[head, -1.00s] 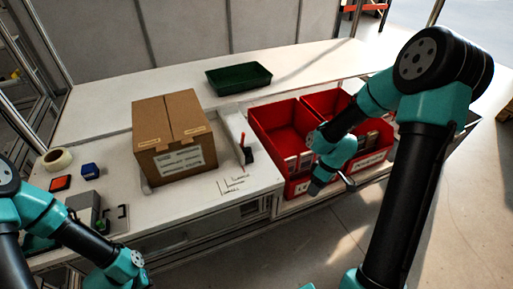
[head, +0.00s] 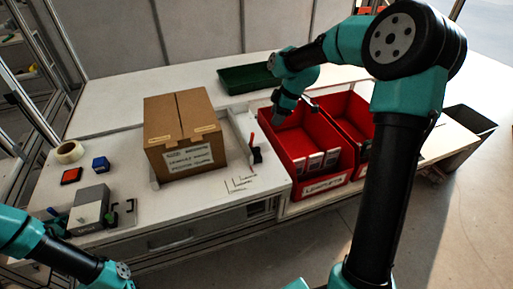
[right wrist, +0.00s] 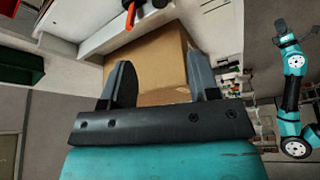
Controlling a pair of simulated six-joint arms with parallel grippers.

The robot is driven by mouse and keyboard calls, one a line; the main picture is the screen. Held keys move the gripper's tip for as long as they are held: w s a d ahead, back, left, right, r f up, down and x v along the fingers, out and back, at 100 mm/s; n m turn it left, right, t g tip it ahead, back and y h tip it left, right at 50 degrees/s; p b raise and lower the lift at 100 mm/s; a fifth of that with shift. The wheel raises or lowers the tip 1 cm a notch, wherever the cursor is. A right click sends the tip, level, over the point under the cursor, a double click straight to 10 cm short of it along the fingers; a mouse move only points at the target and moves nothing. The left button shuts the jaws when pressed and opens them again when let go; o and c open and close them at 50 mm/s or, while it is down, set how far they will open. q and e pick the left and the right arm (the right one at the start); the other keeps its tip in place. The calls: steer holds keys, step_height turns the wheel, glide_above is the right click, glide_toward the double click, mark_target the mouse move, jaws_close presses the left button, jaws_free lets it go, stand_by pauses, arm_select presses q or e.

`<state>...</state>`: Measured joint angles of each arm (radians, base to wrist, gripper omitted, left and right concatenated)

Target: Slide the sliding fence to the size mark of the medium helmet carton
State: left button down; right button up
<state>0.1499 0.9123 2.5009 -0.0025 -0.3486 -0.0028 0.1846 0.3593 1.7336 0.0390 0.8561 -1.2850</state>
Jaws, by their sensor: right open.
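The brown carton (head: 185,135), with a white label on its front, stands on the white bench and also shows between my right fingers in the right wrist view (right wrist: 150,60). The pale sliding fence (head: 236,140) stands along the carton's right side. Its clamp (head: 254,152) has a red upright handle (right wrist: 129,14). Angled size marks (head: 240,184) lie on the bench in front of the fence; I cannot read them. My right gripper (head: 279,113) is over the left red bin, right of the clamp, open and empty (right wrist: 160,82). My left arm is at lower left; its gripper is out of view.
Two red bins (head: 306,140) (head: 345,108) stand right of the fence. A green tray (head: 248,78) lies behind. A tape roll (head: 69,152), blue block (head: 100,164), red-topped pad (head: 71,176) and grey device (head: 91,206) are at left. The back of the bench is mostly clear.

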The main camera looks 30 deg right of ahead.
mark_target(257, 148)
steer(key=x, duration=1.7)
steer(key=shift+s+f, duration=0.1)
steer(key=shift+f, duration=0.15)
jaws_close()
